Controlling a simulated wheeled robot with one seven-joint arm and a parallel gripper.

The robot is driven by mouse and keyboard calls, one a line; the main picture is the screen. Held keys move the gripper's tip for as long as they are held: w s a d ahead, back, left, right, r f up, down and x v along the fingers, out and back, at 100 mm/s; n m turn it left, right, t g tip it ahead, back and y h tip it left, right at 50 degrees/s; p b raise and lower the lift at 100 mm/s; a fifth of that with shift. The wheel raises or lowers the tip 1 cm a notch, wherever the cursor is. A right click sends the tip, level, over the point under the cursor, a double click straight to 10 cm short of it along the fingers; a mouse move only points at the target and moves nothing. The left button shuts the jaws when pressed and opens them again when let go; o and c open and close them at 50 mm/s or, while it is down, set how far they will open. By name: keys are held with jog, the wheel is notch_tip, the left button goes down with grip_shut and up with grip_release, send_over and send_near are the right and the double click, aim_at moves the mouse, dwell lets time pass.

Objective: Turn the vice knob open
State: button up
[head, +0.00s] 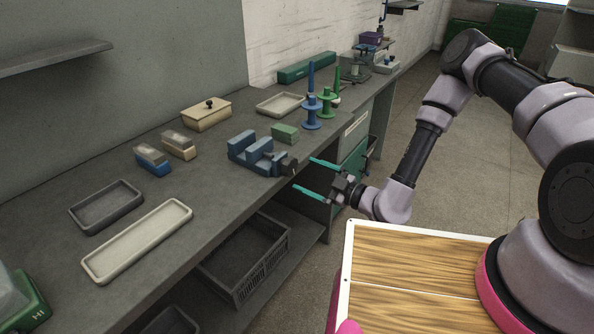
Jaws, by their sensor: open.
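The blue vice (256,153) sits on the grey workbench near its front edge. Its dark knob (289,166) is at the vice's right end, facing the bench's front edge. My gripper (304,176) has two teal fingers spread apart, pointing left toward the vice knob. The fingers are empty, and the knob appears to lie just beyond the fingertips. I cannot tell the exact distance between them, or whether they touch.
A green block (285,133) stands behind the vice, with a blue spool (312,113) and a green spool (327,101) farther back. A cream tray (138,240) and a dark tray (106,206) lie on the left. A crate (245,258) sits below the bench.

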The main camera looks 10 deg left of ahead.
aim_at(293, 168)
jog(key=v, duration=0.5)
jog(key=w+a+m, duration=0.1)
jog(key=a+m, duration=0.1)
jog(key=a, duration=0.1)
jog(key=w+a+m, duration=0.1)
jog(key=a+m, duration=0.1)
jog(key=a, duration=0.1)
jog(key=w+a+m, duration=0.2)
jog(key=a, duration=0.2)
jog(key=shift+a+r, duration=0.1)
jog(key=shift+r, duration=0.1)
dwell(0.3)
jog(key=shift+c, duration=0.3)
jog(key=c, duration=1.3)
jog(key=shift+o, duration=0.2)
